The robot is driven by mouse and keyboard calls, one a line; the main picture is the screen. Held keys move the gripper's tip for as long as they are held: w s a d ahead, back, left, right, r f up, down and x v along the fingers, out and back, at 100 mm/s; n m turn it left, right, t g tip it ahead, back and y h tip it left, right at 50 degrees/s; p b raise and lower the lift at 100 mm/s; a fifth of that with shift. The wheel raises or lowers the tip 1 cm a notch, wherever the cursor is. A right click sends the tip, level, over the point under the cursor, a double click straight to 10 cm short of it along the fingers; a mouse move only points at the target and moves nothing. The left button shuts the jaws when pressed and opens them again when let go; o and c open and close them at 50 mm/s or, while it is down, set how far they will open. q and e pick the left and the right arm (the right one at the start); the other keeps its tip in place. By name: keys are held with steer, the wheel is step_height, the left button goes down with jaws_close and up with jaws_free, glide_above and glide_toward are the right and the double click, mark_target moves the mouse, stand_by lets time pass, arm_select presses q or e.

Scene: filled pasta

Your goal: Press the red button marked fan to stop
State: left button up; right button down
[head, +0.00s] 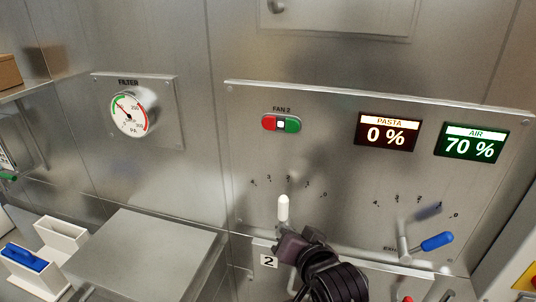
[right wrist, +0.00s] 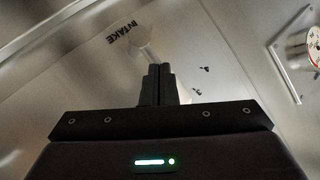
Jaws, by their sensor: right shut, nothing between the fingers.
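The red button (head: 268,123) is the left half of a two-colour switch under the label FAN 2 on the steel panel (head: 340,190). The green button (head: 293,125) is beside it on the right, with a small white piece between them. My right gripper (head: 284,240) is low in front of the panel, well below the switch and apart from it. In the right wrist view its fingers (right wrist: 158,82) are shut together and empty. The switch does not show in that view. My left gripper is not in view.
A white-knobbed lever (head: 283,207) stands just above my right gripper. A blue-handled lever (head: 437,241) is to the right. Displays read PASTA 0 % (head: 387,133) and AIR 70 % (head: 470,144). The FILTER gauge (head: 129,114) is left. The panel face around the switch is clear.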

mark_target(269, 123)
steer(key=s+a+r+m+t+y, duration=0.1)
steer(key=a+r+t+y, duration=0.1)
steer(key=r, duration=0.8)
steer(key=s+a+r+m+t+y, duration=0.1)
steer(key=a+r+t+y, duration=0.2)
steer(key=r, duration=0.7)
steer(key=shift+s+a+m, duration=0.25)
steer(key=shift+a+m, duration=0.15)
steer(key=shift+a, duration=0.55)
steer(key=shift+w+d+p, duration=0.45)
steer(key=shift+w+p, duration=0.05)
steer(key=shift+w, duration=0.9)
steer(key=shift+w+d+p, duration=0.45)
steer(key=shift+w+p, duration=0.05)
steer(key=shift+w, duration=0.9)
steer(key=shift+w+d+p, duration=0.45)
steer(key=shift+w+p, duration=0.05)
steer(key=shift+w, duration=0.9)
steer(key=shift+w+d+p, duration=0.1)
steer(key=shift+w+p, duration=0.25)
